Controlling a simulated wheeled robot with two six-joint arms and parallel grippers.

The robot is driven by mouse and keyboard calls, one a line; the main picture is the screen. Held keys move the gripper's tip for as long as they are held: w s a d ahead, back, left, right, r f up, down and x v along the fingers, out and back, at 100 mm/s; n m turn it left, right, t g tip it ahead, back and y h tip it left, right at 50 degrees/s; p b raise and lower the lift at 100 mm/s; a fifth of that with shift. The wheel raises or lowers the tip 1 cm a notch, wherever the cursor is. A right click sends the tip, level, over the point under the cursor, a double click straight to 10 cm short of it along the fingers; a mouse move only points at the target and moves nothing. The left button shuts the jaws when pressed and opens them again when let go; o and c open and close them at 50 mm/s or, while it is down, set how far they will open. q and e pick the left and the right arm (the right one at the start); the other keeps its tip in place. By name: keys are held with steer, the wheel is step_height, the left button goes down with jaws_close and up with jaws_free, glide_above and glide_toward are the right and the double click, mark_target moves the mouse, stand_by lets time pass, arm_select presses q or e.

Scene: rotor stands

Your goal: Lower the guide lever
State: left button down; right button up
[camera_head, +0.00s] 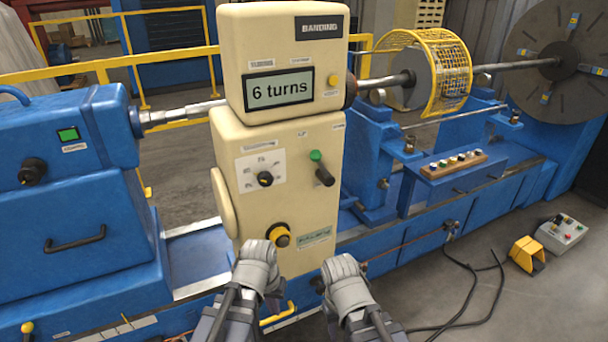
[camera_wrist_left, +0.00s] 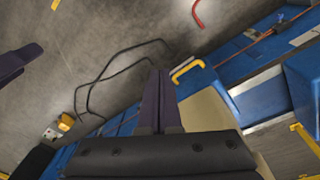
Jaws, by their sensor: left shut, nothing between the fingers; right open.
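The cream banding cabinet (camera_head: 285,200) stands in the middle of the head view, its display reading "6 turns".
A yellow bent handle (camera_head: 280,314) is low near my left gripper and shows in the wrist view (camera_wrist_left: 187,69). A blue machine (camera_head: 75,210) stands left. A yellow pedal (camera_head: 527,254), control box (camera_head: 562,233) and black cables (camera_head: 470,295) lie on the floor at right.

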mark_target(320, 166)
arm_select(q)
steer(key=w+d+r+n+t+h, duration=0.5)
steer(key=w+r+t+h, duration=0.3)
steer(key=w, duration=0.3)
steer(key=w+a+r+n+t, duration=0.3)
steer(key=a+r+n+t, duration=0.1)
steer(key=r, duration=0.4)
steer(key=w+a+r+n+t, duration=0.4)
steer(key=r+n+t, duration=0.1)
steer(key=r+n, duration=0.1)
steer(key=shift+r+b, duration=0.3)
steer(key=shift+r, duration=0.55)
arm_select(e)
steer(key=shift+f, duration=0.85)
arm_select(q)
steer(key=shift+w, duration=0.15)
steer(key=shift+s+d+p+x, duration=0.2)
steer(key=shift+d+p+x, duration=0.2)
steer(key=shift+x, duration=1.7)
steer(key=shift+s+d+p+x, duration=0.2)
steer(key=shift+d+p+x, duration=0.2)
steer(key=shift+x, duration=1.75)
steer(key=shift+s+d+p+x, duration=0.2)
steer(key=shift+d+p+x, duration=0.2)
steer(key=shift+x, duration=1.7)
arm_select(e)
steer(key=shift+r, duration=1.2)
arm_select(q)
steer(key=shift+r, duration=0.25)
